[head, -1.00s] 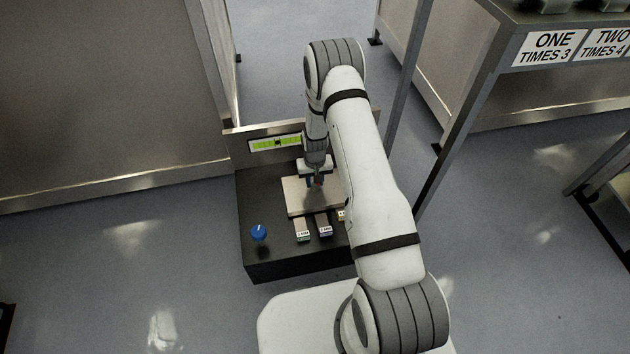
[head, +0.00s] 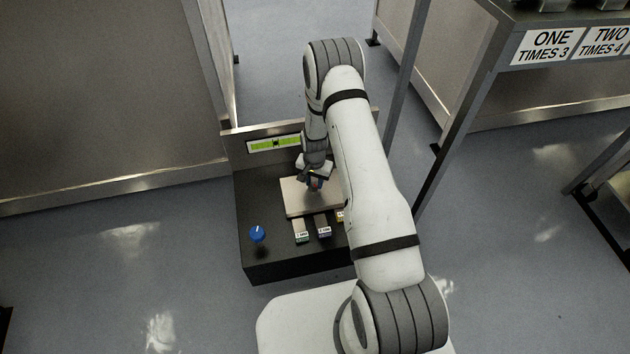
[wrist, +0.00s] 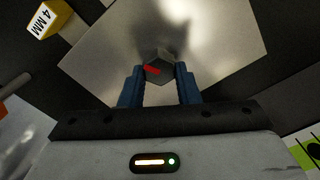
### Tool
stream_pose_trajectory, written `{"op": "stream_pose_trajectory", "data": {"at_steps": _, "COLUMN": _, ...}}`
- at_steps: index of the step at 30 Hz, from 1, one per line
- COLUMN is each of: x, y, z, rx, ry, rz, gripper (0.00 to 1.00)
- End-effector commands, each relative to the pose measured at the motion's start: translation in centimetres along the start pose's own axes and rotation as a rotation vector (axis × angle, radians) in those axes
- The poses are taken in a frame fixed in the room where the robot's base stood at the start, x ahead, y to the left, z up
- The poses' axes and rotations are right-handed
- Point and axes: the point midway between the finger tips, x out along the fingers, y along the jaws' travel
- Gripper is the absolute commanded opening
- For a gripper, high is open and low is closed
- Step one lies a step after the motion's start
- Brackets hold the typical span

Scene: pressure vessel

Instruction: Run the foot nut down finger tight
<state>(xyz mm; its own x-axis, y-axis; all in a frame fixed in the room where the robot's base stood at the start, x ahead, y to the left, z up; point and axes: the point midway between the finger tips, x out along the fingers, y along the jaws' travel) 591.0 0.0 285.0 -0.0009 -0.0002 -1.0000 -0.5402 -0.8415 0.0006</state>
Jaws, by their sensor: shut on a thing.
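The foot nut (wrist: 160,68) is a dark grey hex piece with a red mark on its top. In the wrist view it stands over a pale metal plate (wrist: 215,40). My gripper (wrist: 160,80) has its two blue fingers shut on the nut, one on each side. In the head view my gripper (head: 314,184) points down over the same plate (head: 296,204), and the nut is too small and covered to make out. What lies under the nut is hidden.
The plate sits on a black bench box (head: 262,262) with a blue knob (head: 257,233) and labelled blocks (head: 301,236) in front. A green level display (head: 272,143) is on the back panel. A tall metal panel (head: 100,90) stands left, and a frame leg (head: 455,140) right.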

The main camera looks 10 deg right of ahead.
Motion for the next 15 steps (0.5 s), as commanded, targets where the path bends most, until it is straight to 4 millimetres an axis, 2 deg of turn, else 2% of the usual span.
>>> {"op": "stream_pose_trajectory", "data": {"at_steps": 10, "x": -0.02, "y": 0.05, "z": -0.06, "rx": 0.002, "ry": 0.001, "rz": 0.0, "gripper": 0.06}}
{"op": "stream_pose_trajectory", "data": {"at_steps": 11, "x": -0.02, "y": 0.05, "z": -0.06, "rx": 0.002, "ry": 0.001, "rz": 0.0, "gripper": 0.3}}
{"op": "stream_pose_trajectory", "data": {"at_steps": 15, "x": -0.02, "y": 0.02, "z": -0.04, "rx": 0.001, "ry": 0.001, "rz": 0.0, "gripper": 0.41}}
